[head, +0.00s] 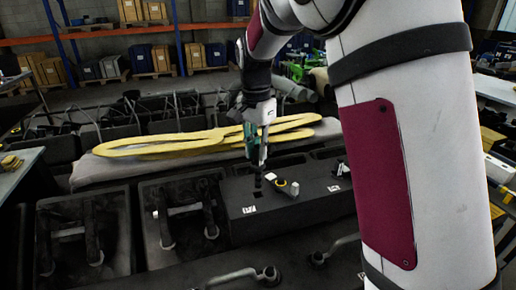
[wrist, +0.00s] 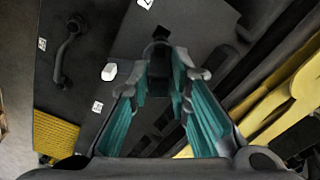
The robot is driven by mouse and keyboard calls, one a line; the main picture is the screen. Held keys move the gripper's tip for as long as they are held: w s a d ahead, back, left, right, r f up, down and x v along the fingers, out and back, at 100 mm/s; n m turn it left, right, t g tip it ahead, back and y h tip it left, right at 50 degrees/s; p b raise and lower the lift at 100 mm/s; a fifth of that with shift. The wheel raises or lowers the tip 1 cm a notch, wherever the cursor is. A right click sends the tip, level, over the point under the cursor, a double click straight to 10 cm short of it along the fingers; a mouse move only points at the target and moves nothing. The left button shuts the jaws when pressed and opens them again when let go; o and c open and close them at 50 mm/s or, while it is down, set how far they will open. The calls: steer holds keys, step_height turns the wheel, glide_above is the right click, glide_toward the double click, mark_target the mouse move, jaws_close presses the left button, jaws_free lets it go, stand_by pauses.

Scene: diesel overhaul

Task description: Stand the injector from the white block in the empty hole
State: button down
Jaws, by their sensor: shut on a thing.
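My gripper (head: 257,160) points down over the dark engine cover in the head view, its teal fingers closed around a dark, slim part that I take to be the injector (head: 258,182). In the wrist view, the teal fingers of my gripper (wrist: 160,80) converge on this dark injector (wrist: 160,52), which shows between and beyond the fingertips. In the head view a pale block (head: 293,188) sits right of the injector. Whether the injector's lower end touches anything is unclear.
A dark box-like cover (head: 300,212) with white tags lies under my gripper. Open bays with dark pipes (head: 182,212) are at its left. Yellow looped parts (head: 160,145) lie on a grey pad behind. A bent pipe (wrist: 68,52) rises at upper left in the wrist view.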

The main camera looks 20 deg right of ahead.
mark_target(258, 186)
steer(key=shift+f, duration=0.15)
steer(key=shift+f+b, duration=0.35)
steer(key=shift+f, duration=4.6)
steer(key=c, duration=1.4)
jaws_free()
step_height(258, 186, up, 11)
steer(key=shift+a+r, duration=0.1)
steer(key=shift+a, duration=0.05)
steer(key=shift+r, duration=0.35)
